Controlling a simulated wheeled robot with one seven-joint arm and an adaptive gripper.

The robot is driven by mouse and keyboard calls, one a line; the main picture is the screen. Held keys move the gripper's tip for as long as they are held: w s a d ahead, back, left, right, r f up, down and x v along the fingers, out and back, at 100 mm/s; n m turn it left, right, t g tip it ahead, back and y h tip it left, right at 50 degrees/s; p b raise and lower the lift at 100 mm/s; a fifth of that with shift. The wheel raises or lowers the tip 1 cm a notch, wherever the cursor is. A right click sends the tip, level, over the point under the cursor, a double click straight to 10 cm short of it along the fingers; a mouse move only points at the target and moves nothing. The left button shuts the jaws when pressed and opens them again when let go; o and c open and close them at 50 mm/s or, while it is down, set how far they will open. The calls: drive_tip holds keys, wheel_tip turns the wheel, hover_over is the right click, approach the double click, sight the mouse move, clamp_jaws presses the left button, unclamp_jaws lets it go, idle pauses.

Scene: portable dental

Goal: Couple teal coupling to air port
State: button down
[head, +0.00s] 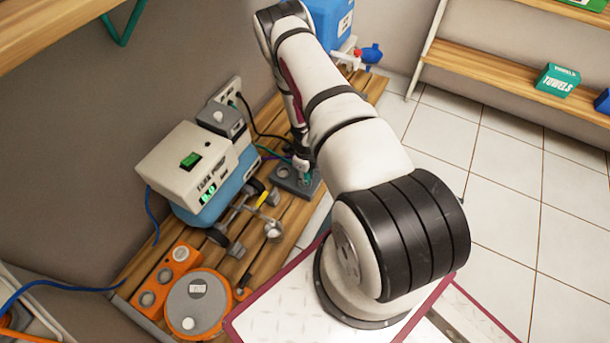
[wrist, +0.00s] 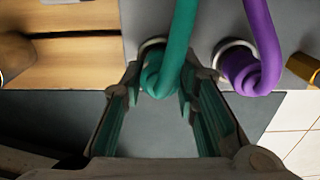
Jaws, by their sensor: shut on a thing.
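The teal coupling (wrist: 160,80) with its thick teal hose (wrist: 182,25) is between the two fingers of my gripper (wrist: 160,95) in the wrist view. The fingers are shut on it near their tips. It stands at a pale ring in a grey block; whether it is seated there or just above is hidden. In the head view my gripper (head: 303,163) points down over a dark grey block (head: 284,181) on the wooden bench, and a bit of teal shows below it. I cannot pick out the air port for certain in either view.
A purple hose (wrist: 262,45) stands in a ring right beside the teal one. A white and blue unit (head: 184,163) with a green switch is left of the block, with grey and yellow parts before it. An orange unit (head: 166,278) is at the front left.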

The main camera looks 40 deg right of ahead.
drive_tip(key=shift+f, duration=0.15)
drive_tip(key=c, duration=1.2)
unclamp_jaws()
wheel_tip(320, 180, up, 12)
